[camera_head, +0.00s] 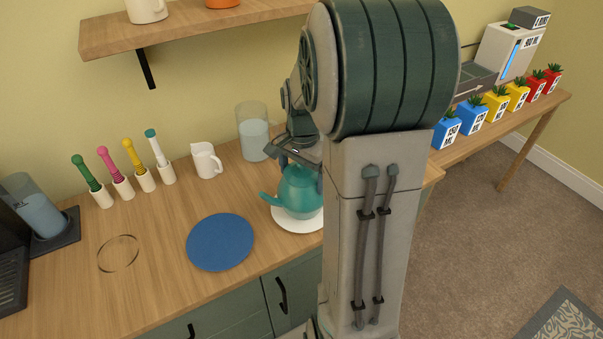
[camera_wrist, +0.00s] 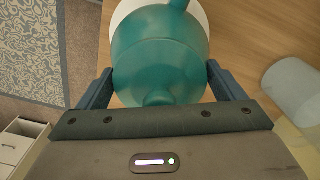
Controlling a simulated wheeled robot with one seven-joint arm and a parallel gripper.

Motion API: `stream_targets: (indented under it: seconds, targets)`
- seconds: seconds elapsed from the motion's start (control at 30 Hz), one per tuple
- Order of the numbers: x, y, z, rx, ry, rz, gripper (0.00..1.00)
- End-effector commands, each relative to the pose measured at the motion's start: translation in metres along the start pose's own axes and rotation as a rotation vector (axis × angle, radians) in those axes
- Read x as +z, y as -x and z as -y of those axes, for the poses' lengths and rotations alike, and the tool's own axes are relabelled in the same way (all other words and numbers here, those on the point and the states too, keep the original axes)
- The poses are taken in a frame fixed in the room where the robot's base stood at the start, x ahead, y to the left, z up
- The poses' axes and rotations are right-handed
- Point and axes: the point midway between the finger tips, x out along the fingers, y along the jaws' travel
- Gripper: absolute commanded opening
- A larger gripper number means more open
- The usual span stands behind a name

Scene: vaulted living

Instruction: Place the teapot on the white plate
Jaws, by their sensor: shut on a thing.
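The teal teapot (camera_head: 298,192) is upright over the white plate (camera_head: 291,221) near the counter's front edge, partly behind my arm. I cannot tell whether its base touches the plate. In the wrist view the teapot (camera_wrist: 158,55) sits between the two fingers, with the white plate's rim (camera_wrist: 122,12) showing beneath it. My gripper (camera_wrist: 155,88) is shut on the teapot from above and behind. In the head view my gripper (camera_head: 297,160) is partly hidden by my arm.
A blue round mat (camera_head: 220,242) lies left of the plate. A clear pitcher (camera_head: 253,132) and a white creamer (camera_head: 206,160) stand behind. Several coloured-handled utensils in holders (camera_head: 140,179) are at the left. Bare counter lies around the thin ring (camera_head: 118,237).

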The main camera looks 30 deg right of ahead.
Motion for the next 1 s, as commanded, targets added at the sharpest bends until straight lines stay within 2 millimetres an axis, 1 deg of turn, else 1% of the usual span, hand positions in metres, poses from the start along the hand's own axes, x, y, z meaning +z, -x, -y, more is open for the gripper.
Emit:
stream_targets:
  seconds: [0.37,0.4,0.43,0.67,0.77,0.87,1.0]
  targets:
    - [0.0,-0.005,0.0,-0.001,0.0,-0.001,0.21]
    - [0.0,-0.004,0.0,0.0,0.0,-0.001,0.97]
    - [0.0,-0.004,0.0,0.0,0.0,0.0,1.0]
    - [0.0,-0.003,0.0,0.0,0.0,0.0,1.0]
    - [0.0,0.002,0.0,-0.002,0.0,-0.002,1.0]
    - [-0.001,0.017,0.001,-0.004,0.0,-0.004,1.0]
    - [-0.001,0.047,0.001,-0.005,0.001,-0.005,1.0]
